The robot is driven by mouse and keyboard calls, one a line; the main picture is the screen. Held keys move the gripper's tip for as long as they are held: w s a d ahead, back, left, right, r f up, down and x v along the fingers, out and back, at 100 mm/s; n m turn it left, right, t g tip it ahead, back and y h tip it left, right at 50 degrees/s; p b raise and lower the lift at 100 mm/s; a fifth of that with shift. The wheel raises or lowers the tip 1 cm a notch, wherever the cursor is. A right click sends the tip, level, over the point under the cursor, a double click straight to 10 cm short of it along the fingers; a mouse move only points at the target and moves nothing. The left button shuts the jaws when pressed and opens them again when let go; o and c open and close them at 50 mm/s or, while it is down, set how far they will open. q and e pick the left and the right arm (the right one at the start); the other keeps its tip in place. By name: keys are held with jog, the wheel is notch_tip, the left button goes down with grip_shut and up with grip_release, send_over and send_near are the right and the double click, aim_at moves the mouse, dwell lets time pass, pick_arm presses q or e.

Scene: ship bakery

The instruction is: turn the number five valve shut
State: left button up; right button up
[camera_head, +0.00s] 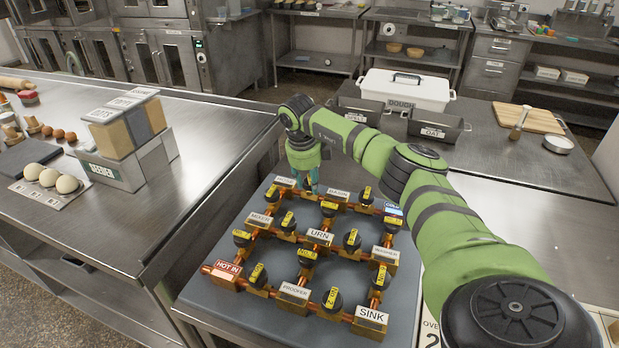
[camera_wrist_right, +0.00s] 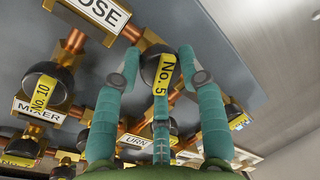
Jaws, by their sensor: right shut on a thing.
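The number five valve (camera_wrist_right: 150,70) has a round black knob with a yellow "No. 5" tag, in the upper middle of the right wrist view. My right gripper (camera_wrist_right: 161,66) is shut on this knob, with teal fingers on either side of it. In the head view my right gripper (camera_head: 308,186) reaches down at the back of the valve board (camera_head: 205,289), between the back pipe blocks. The gripper hides most or all of the number five knob there. My left gripper is not in view.
Other black knobs with yellow tags crowd the copper pipes, including number ten (camera_wrist_right: 42,88). A SINK block (camera_head: 370,318) is at the front. A white dough box (camera_head: 405,92) and dark tins (camera_head: 437,127) stand behind.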

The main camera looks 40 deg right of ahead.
jog(key=m, duration=0.4)
jog(key=shift+g, duration=0.4)
jog(key=shift+m, duration=0.9)
jog(key=shift+f, duration=0.15)
jog(key=o, duration=1.1)
jog(key=shift+s, duration=0.1)
jog(key=shift+r, duration=0.2)
jog(key=shift+r, duration=0.2)
jog(key=v, duration=1.1)
jog(key=shift+w+r, duration=0.2)
jog(key=shift+w, duration=0.05)
